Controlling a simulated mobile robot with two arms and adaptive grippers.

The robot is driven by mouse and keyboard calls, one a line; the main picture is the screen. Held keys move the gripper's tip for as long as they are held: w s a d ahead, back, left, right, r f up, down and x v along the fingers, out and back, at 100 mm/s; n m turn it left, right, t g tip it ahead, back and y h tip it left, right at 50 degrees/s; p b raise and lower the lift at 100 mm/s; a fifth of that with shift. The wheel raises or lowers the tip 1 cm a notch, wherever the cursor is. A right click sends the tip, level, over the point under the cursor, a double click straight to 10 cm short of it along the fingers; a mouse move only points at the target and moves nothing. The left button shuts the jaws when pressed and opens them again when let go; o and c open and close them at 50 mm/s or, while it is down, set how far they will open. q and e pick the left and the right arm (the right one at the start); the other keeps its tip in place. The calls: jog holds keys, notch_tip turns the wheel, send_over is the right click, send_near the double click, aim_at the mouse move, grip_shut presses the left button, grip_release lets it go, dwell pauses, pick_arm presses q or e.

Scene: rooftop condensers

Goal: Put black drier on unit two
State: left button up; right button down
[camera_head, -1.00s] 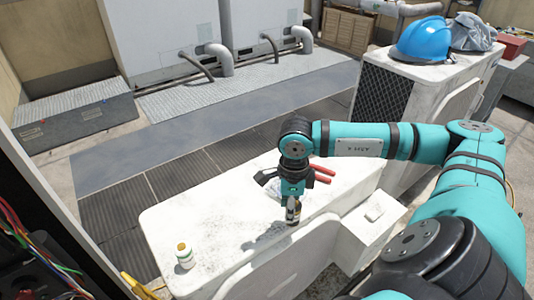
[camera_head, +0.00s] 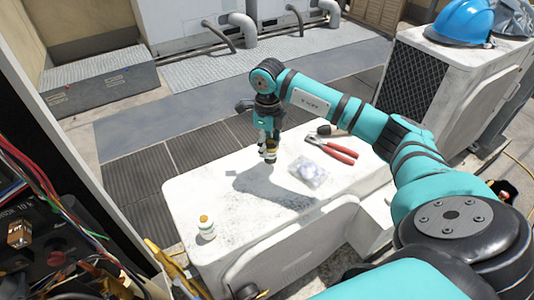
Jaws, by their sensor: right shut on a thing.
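My right gripper (camera_head: 269,138) points down above the white top of a condenser unit (camera_head: 210,190). It is shut on a small dark cylinder with pale and brassy parts, which looks like the black drier (camera_head: 270,155). The fingers partly hide it. It hangs upright above the unit's far edge, apart from the surface, and a shadow lies on the top. A second white unit (camera_head: 455,85) with a dark grille stands at the upper right. I cannot tell which one is unit two. My left gripper is not in view.
On the near unit are red-handled pliers (camera_head: 335,147), a clear plastic bag (camera_head: 309,171) and a white bottle with an orange cap (camera_head: 206,230). A blue helmet (camera_head: 463,21) sits on the far unit. Wires and dark equipment (camera_head: 40,220) fill the left edge.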

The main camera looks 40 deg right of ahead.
aim_at(267, 140)
jog(key=shift+w+f, duration=0.1)
jog(key=shift+w, duration=0.15)
notch_tip(267, 140, down, 4)
jog(key=b, duration=0.2)
jog(key=shift+r+b, duration=0.25)
jog(key=shift+b, duration=0.15)
jog(key=shift+r, duration=0.1)
jog(key=c, duration=0.9)
grip_release()
jog(key=shift+o, duration=0.2)
jog(key=shift+s, duration=0.1)
jog(key=shift+r, duration=0.15)
notch_tip(267, 140, up, 12)
jog(key=shift+f+b, duration=0.1)
jog(key=shift+b, duration=0.25)
